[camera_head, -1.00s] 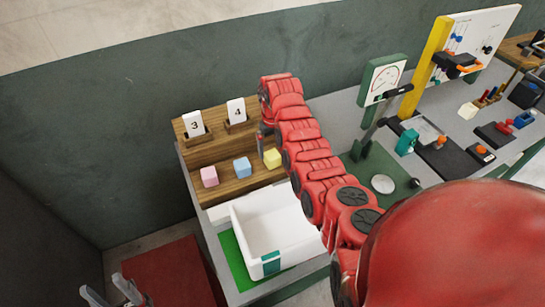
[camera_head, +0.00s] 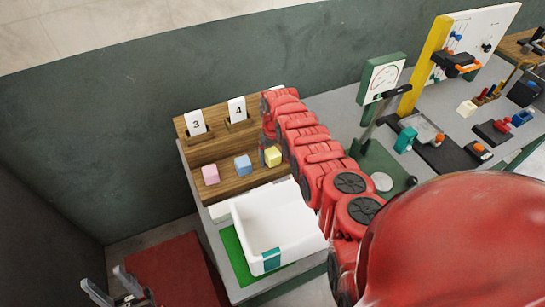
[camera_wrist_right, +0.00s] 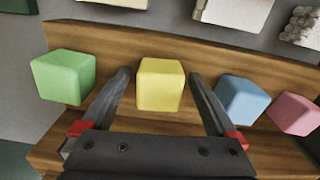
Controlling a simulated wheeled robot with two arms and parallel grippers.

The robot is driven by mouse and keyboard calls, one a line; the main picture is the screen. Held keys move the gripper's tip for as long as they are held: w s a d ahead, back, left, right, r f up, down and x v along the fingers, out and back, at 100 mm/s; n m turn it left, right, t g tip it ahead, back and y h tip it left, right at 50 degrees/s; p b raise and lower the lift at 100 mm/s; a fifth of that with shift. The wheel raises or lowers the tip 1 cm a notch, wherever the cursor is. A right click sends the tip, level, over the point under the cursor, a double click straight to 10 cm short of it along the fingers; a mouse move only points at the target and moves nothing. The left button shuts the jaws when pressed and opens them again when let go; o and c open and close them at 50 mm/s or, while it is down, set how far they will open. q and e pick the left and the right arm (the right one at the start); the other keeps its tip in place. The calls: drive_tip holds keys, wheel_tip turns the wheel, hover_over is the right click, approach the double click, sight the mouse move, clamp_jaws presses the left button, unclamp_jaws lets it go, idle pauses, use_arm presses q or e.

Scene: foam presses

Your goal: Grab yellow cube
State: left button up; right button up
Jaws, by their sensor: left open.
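The yellow cube (camera_head: 273,156) sits on the wooden stand, right of the blue cube (camera_head: 242,166) and pink cube (camera_head: 210,174). In the right wrist view the yellow cube (camera_wrist_right: 160,84) is between the fingers of my right gripper (camera_wrist_right: 160,78), which is open, with gaps on both sides. In the head view the red right arm mostly hides this gripper (camera_head: 266,152). A green cube (camera_wrist_right: 63,76) shows only in the right wrist view, on the other side of the yellow one. My left gripper (camera_head: 108,285) is open and empty at the bottom left, far from the cubes.
The wooden stand (camera_head: 240,186) holds cards 3 (camera_head: 197,123) and 4 (camera_head: 237,110). A white bin (camera_head: 240,233) stands in front on a green mat (camera_head: 237,262). A green press with a dial (camera_head: 382,80) stands right of my arm.

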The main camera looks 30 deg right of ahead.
drive_tip(key=c, duration=1.3)
